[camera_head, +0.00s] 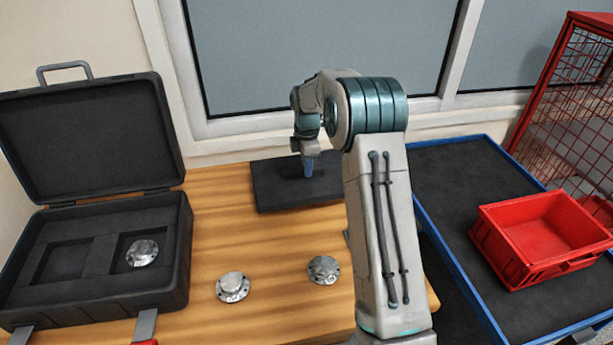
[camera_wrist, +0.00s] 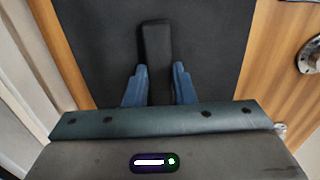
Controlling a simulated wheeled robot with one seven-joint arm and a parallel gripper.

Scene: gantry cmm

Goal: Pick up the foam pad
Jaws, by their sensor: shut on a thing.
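The foam pad (camera_head: 268,192) is a dark, flat rectangular slab on the wooden table, near the wall below the window. In the wrist view the foam pad (camera_wrist: 95,40) fills much of the picture, with a narrow dark raised bar (camera_wrist: 156,40) along its middle. My gripper (camera_head: 308,168) points down over the pad. In the wrist view my gripper (camera_wrist: 158,85) has its blue fingers on either side of the bar, shut on it. Whether the pad is touching the table or slightly lifted I cannot tell.
An open black case (camera_head: 100,303) with a metal flanged part (camera_head: 142,253) stands at the left. Two more metal parts (camera_head: 233,287) (camera_head: 323,270) lie on the table (camera_head: 275,320). At the right, a blue-edged cart (camera_head: 440,175) bears a red bin (camera_head: 530,232).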

